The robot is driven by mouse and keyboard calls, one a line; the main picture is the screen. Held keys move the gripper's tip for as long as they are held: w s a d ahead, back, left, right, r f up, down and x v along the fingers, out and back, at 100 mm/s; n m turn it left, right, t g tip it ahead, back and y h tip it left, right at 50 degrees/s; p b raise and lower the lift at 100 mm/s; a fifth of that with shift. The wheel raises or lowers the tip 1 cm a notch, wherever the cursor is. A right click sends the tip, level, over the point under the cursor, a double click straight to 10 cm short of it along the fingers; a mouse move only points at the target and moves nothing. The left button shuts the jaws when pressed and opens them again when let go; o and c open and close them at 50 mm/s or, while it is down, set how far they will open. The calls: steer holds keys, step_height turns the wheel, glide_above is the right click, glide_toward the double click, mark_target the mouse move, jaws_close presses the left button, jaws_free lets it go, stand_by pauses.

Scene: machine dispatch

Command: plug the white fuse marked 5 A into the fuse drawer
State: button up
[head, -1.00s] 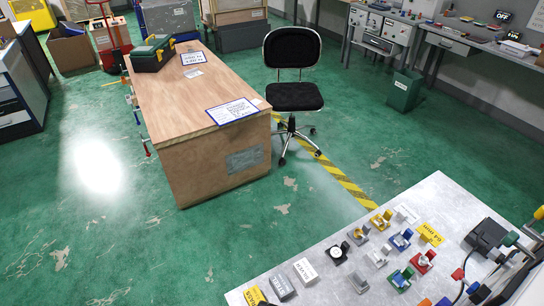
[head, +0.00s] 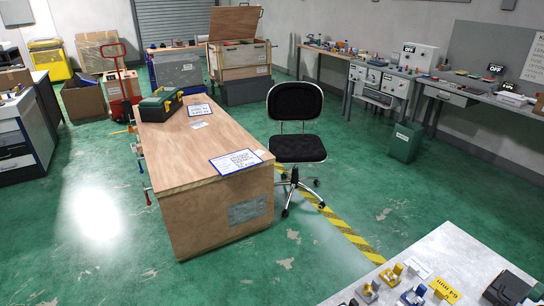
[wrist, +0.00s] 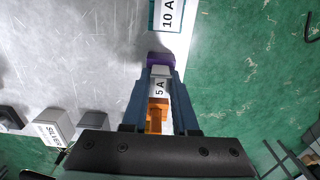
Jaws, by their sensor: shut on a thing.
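In the wrist view my gripper (wrist: 160,75) is shut on the white fuse marked 5 A (wrist: 160,88), which sits between the two dark blue fingers. A purple piece (wrist: 160,60) shows at the fingertips and an orange piece (wrist: 156,116) shows between the fingers nearer the palm. I cannot tell whether these belong to the fuse or lie below it. The gripper is over the edge of a grey metal tabletop (wrist: 90,60), with green floor to the right. My gripper is not seen in the head view. I cannot make out the fuse drawer in either view.
A 10 A label (wrist: 168,14) lies ahead of the gripper; a SILVER block (wrist: 53,126) lies left. The head view shows the tabletop (head: 440,250) with small coloured parts, a wooden crate (head: 200,170), an office chair (head: 297,148) and a back-right workbench (head: 448,92). Open floor lies left.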

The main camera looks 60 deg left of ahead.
jaws_close()
steer(key=shift+r, duration=0.2)
steer(key=shift+r+p, duration=2.1)
steer(key=shift+p, duration=0.35)
steer(key=shift+r, duration=0.1)
step_height(320, 180, up, 4)
steer(key=p, duration=0.4)
